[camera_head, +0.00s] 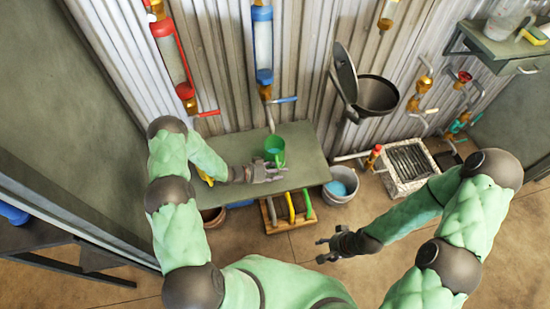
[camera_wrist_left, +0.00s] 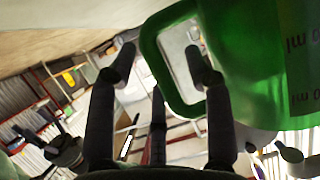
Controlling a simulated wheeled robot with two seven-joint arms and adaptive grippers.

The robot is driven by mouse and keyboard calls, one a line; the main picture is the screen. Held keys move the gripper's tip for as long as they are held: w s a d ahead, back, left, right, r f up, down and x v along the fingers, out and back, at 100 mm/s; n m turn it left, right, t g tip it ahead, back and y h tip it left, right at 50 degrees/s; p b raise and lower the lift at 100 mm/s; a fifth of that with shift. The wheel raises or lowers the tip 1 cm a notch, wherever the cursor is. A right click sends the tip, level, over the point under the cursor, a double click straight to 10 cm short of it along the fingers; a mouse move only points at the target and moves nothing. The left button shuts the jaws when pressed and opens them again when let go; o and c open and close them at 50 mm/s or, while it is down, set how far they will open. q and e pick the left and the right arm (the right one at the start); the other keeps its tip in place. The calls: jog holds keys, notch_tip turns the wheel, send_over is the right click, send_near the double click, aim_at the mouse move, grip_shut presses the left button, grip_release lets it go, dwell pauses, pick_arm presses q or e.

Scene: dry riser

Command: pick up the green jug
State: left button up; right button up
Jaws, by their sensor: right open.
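The green jug (camera_head: 275,147) stands upright on the grey-green table, below the blue-capped pipe. It fills the upper right of the left wrist view (camera_wrist_left: 240,60), with its handle toward my gripper. My left gripper (camera_head: 279,171) is just in front of the jug at table height. In the left wrist view its fingers (camera_wrist_left: 162,62) are spread, with the near bar of the handle between them and one fingertip seen across the handle's opening. Contact cannot be told. My right gripper (camera_head: 325,249) is open and empty, low in front of the table to the right.
A blue-handled tap (camera_head: 284,100) sits above the jug. A yellow item (camera_head: 205,178) is by my left forearm. A wooden rack (camera_head: 290,212) and a grey bucket (camera_head: 341,186) stand below the table edge. The table's right part is clear.

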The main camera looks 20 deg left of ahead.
pick_arm(q)
grip_shut()
jog(key=shift+r, duration=0.15)
